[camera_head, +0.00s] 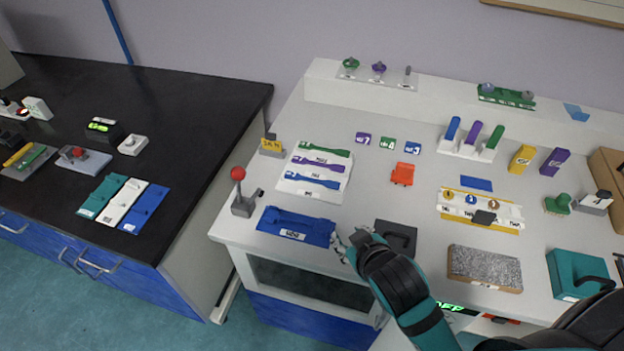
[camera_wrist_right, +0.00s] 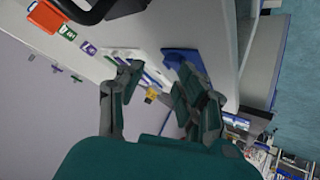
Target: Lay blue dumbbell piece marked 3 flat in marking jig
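A white tray (camera_head: 331,193) holds a green, a purple and a blue dumbbell piece (camera_head: 312,180), the blue one nearest the front. Its marking is too small to read. A blue block with a long recess, which looks like the marking jig (camera_head: 297,232), lies in front of the tray at the bench's front edge; it also shows in the right wrist view (camera_wrist_right: 208,62). My right gripper (camera_head: 347,240) is just right of the jig. In the wrist view the right gripper (camera_wrist_right: 158,78) has its fingers apart, with nothing seen between them. My left gripper is out of view.
A red-knobbed lever (camera_head: 240,195) stands left of the jig. A dark grey block (camera_head: 397,236) lies right of my gripper. Behind are small purple, green and blue tags (camera_head: 413,148) and a red block (camera_head: 403,174). Bare bench lies between tray and red block.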

